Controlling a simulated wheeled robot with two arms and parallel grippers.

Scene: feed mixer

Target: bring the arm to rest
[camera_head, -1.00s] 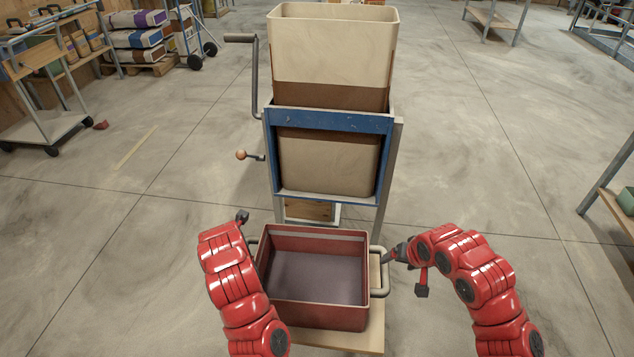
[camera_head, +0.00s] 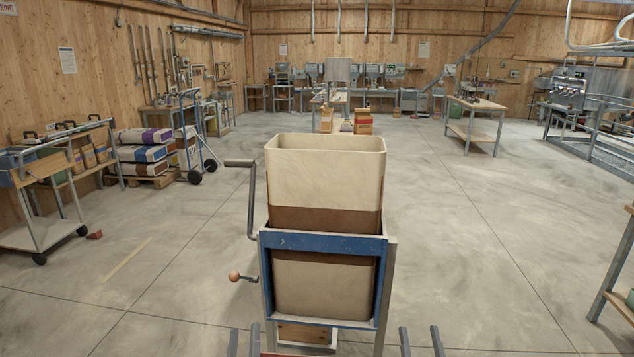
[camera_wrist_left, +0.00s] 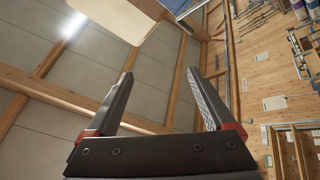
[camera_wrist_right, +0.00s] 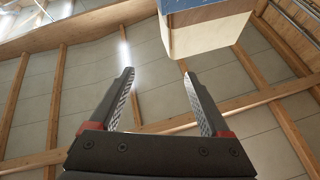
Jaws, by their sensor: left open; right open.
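My left gripper (camera_head: 244,342) shows at the bottom edge of the head view, left of the mixer, its two dark fingers pointing up and apart. In the left wrist view its jaws (camera_wrist_left: 160,73) are open with nothing between them. My right gripper (camera_head: 421,342) shows at the bottom edge, right of the mixer, also pointing up. In the right wrist view its jaws (camera_wrist_right: 158,73) are open and empty. Both arms are otherwise out of the head view. The feed mixer has a cream hopper (camera_head: 325,178) in a blue frame (camera_head: 322,243) straight ahead.
A crank (camera_head: 252,200) and a knobbed lever (camera_head: 235,277) stick out left of the mixer. A cart (camera_head: 40,235) and stacked sacks (camera_head: 142,153) stand at the left. A bench (camera_head: 612,290) is at the right edge. The floor on both sides is largely clear.

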